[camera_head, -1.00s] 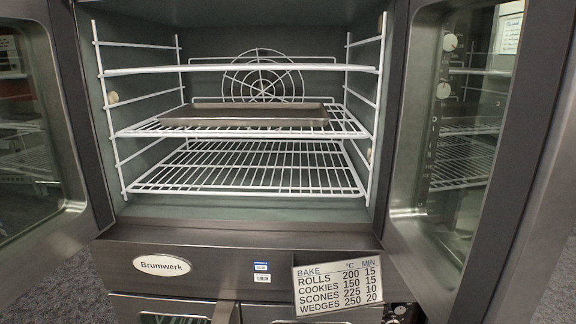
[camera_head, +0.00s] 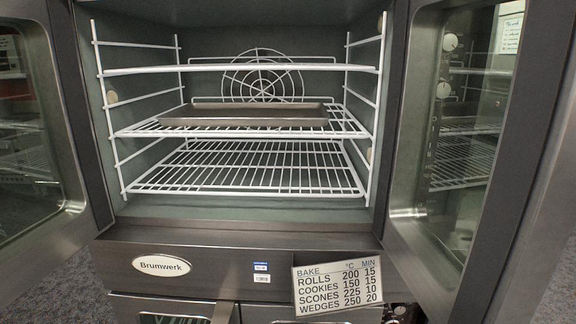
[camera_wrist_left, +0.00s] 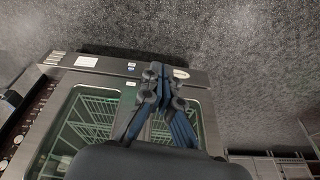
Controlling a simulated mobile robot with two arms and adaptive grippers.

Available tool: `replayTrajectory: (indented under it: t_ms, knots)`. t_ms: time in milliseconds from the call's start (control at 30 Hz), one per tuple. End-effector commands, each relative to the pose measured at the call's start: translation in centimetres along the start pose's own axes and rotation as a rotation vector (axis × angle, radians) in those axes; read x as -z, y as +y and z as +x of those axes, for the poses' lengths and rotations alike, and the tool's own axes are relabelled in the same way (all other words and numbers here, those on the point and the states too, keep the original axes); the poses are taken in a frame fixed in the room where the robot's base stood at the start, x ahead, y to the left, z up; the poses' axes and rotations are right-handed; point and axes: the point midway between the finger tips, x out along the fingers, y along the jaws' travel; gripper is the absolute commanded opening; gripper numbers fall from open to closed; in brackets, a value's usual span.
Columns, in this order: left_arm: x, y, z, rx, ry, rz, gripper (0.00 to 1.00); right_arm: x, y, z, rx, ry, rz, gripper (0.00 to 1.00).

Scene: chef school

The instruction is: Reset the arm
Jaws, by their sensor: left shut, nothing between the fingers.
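My left gripper (camera_wrist_left: 163,84) shows in the left wrist view with its dark blue fingers together and nothing between them. Below it in that view is an oven front with glass panes (camera_wrist_left: 95,105) and wire racks behind them. Neither of my arms shows in the head view. My right gripper is in no view.
In the head view the oven (camera_head: 130,235) stands with its left door (camera_head: 85,150) and right door (camera_head: 395,130) open. A dark baking tray (camera_head: 245,114) lies on the middle wire rack (camera_head: 150,128). A bake-times sign (camera_head: 337,285) is at the lower front. Speckled floor (camera_wrist_left: 240,70) is clear.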

Motion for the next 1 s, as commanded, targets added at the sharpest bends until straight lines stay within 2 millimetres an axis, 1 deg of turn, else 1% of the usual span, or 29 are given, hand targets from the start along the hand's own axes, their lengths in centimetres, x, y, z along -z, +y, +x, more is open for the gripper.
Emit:
replayTrajectory:
  t_ms: [33, 67, 100, 167, 200, 267, 300, 367, 400, 467, 500, 567, 600, 700, 733, 800, 867, 933, 1000]
  knots:
    - [-0.8, 0.1, 2.1, -0.002, -0.016, 0.001, 0.00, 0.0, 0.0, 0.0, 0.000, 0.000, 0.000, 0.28]
    - [-1.2, 0.2, 3.3, -0.002, -0.022, 0.002, 0.00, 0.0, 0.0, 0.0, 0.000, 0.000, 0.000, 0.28]
    - [-1.9, 0.2, 5.0, -0.003, -0.028, 0.004, 0.00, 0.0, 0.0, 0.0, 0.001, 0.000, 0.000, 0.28]
    - [-3.3, 0.4, 7.8, -0.005, -0.042, 0.006, 0.00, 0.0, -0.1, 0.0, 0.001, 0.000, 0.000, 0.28]
    - [-4.4, 0.5, 9.6, -0.006, -0.051, 0.008, 0.00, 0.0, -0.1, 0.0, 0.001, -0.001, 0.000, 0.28]
    - [-6.2, 0.6, 12.3, -0.008, -0.064, 0.010, 0.00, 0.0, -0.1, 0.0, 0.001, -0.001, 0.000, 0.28]
    - [-7.6, 0.7, 13.9, -0.009, -0.073, 0.012, 0.00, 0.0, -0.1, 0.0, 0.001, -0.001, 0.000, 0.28]
    - [-9.8, 0.8, 16.1, -0.010, -0.087, 0.015, 0.00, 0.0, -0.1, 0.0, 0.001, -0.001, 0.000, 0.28]
    - [-11.3, 0.9, 17.5, -0.012, -0.096, 0.017, 0.00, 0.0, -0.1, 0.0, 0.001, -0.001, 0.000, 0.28]
    - [-13.7, 1.0, 19.3, -0.013, -0.108, 0.021, 0.00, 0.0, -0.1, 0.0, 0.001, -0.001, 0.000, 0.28]
    - [-15.5, 1.0, 20.4, -0.014, -0.118, 0.023, 0.00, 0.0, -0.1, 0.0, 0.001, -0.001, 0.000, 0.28]
    - [-17.9, 1.1, 21.7, -0.015, -0.130, 0.026, 0.00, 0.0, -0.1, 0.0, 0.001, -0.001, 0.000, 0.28]
    - [-19.6, 1.1, 22.4, -0.016, -0.138, 0.027, 0.00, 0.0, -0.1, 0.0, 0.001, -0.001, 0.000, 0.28]
    - [-23.0, 1.1, 23.5, -0.017, -0.153, 0.032, 0.00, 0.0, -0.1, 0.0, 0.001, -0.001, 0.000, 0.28]
    - [-23.9, 1.1, 23.6, -0.017, -0.157, 0.033, 0.00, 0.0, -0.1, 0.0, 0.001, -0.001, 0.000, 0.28]
    - [-25.4, 1.0, 23.9, -0.017, -0.162, 0.035, 0.00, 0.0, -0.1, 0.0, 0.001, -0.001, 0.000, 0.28]
    - [-26.4, 1.0, 24.1, -0.018, -0.166, 0.037, 0.00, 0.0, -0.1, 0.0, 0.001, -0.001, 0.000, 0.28]
    - [-27.0, 1.0, 24.1, -0.018, -0.167, 0.038, 0.00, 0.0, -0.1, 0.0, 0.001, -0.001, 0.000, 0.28]
    - [-27.3, 1.0, 24.1, -0.018, -0.168, 0.038, 0.00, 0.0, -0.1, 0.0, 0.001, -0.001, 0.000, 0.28]
